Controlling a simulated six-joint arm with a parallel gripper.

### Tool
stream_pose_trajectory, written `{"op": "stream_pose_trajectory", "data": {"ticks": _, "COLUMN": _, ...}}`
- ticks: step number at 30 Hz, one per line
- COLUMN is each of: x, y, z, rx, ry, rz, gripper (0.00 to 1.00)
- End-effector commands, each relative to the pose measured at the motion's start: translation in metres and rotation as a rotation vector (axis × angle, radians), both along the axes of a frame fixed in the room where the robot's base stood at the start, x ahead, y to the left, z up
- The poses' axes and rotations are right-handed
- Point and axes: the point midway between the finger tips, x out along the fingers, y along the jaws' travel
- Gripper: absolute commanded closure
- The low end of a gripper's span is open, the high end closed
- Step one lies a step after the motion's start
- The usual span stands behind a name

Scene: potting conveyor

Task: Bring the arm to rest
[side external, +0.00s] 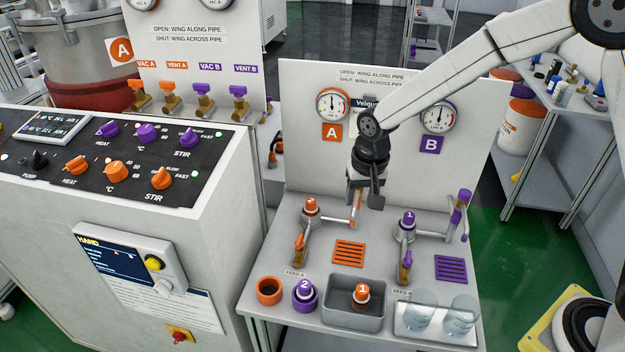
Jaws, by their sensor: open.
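My gripper (366,196) hangs from my white arm, which reaches in from the upper right. It is open and empty, pointing down above the back middle of the bench (329,205), in front of the white panel. An orange-capped fitting (311,206) stands to its left and a purple-capped fitting (408,219) to its right. The gripper overlaps an upright orange handle (356,209) in the picture; I cannot tell whether they touch.
Gauges A (333,104) and B (439,116) sit on the panel behind. In front are a grey bin (340,315) holding an orange-topped piece (361,295), a purple-ringed piece (305,293), an orange cup (269,290) and a tray (437,333) with two glass jars.

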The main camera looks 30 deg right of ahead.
Motion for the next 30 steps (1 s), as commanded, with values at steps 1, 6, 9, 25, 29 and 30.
{"op": "stream_pose_trajectory", "data": {"ticks": 1, "x": -0.011, "y": -0.01, "z": 0.005, "rx": -0.003, "ry": -0.011, "rz": 0.028, "gripper": 0.49}}
{"op": "stream_pose_trajectory", "data": {"ticks": 6, "x": -0.048, "y": -0.035, "z": 0.014, "rx": -0.019, "ry": -0.046, "rz": 0.136, "gripper": 0.49}}
{"op": "stream_pose_trajectory", "data": {"ticks": 9, "x": -0.072, "y": -0.048, "z": 0.018, "rx": -0.031, "ry": -0.067, "rz": 0.199, "gripper": 0.49}}
{"op": "stream_pose_trajectory", "data": {"ticks": 25, "x": -0.159, "y": -0.083, "z": 0.018, "rx": -0.091, "ry": -0.13, "rz": 0.418, "gripper": 0.49}}
{"op": "stream_pose_trajectory", "data": {"ticks": 29, "x": -0.16, "y": -0.083, "z": 0.017, "rx": -0.092, "ry": -0.131, "rz": 0.423, "gripper": 0.49}}
{"op": "stream_pose_trajectory", "data": {"ticks": 30, "x": -0.16, "y": -0.083, "z": 0.017, "rx": -0.091, "ry": -0.13, "rz": 0.423, "gripper": 0.49}}
